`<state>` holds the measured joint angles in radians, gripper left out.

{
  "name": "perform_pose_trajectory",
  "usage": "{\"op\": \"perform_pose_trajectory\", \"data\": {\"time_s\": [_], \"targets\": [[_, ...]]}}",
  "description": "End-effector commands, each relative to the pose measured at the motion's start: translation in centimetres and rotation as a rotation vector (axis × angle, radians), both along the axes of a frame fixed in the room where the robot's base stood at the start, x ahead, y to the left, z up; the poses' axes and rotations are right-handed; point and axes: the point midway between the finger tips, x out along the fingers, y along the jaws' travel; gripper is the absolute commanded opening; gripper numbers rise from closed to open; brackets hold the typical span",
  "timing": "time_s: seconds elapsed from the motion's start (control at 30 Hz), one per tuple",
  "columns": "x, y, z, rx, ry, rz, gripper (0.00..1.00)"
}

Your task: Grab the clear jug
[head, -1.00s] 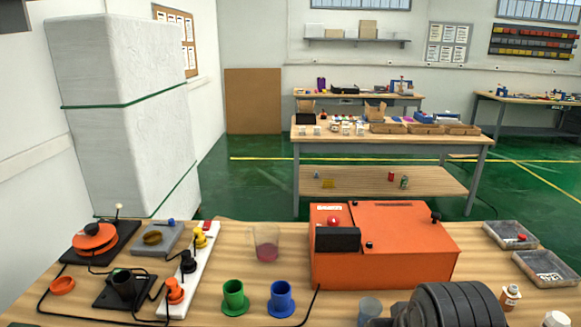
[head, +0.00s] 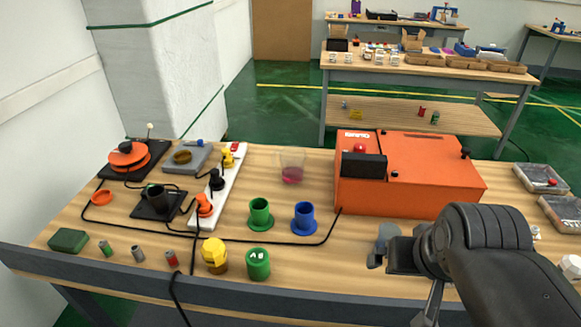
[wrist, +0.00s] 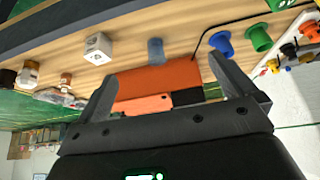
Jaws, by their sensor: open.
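A clear jug (head: 291,165) with pink liquid in its bottom stands upright on the wooden bench, left of the orange machine (head: 420,168). I cannot make the jug out in the wrist view. My gripper (head: 384,256) is in front of the orange machine, to the right of and nearer than the jug. In the wrist view my gripper (wrist: 168,88) is open, with nothing held between its fingers. A translucent grey-blue cup (wrist: 156,50) stands beyond the fingers there; in the head view my gripper partly hides it.
A green cup (head: 260,214) and a blue cup (head: 304,218) stand in front of the jug. A white strip with knobs (head: 218,185) lies to its left. A yellow-capped item (head: 214,255) and a green container (head: 257,264) are near the front edge. Black cable crosses the bench.

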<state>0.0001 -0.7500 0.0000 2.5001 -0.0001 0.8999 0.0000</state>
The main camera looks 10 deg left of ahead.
Motion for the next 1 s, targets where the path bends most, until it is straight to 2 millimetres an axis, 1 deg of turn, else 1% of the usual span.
{"op": "perform_pose_trajectory", "data": {"time_s": [0.1, 0.13, 1.0], "targets": [[0.0, 0.0, 0.0, 0.0, 0.0, 0.0, 0.99], [0.0, 0.0, 0.0, 0.0, 0.0, 0.0, 0.97], [0.0, 0.0, 0.0, 0.0, 0.0, 0.0, 0.26]]}}
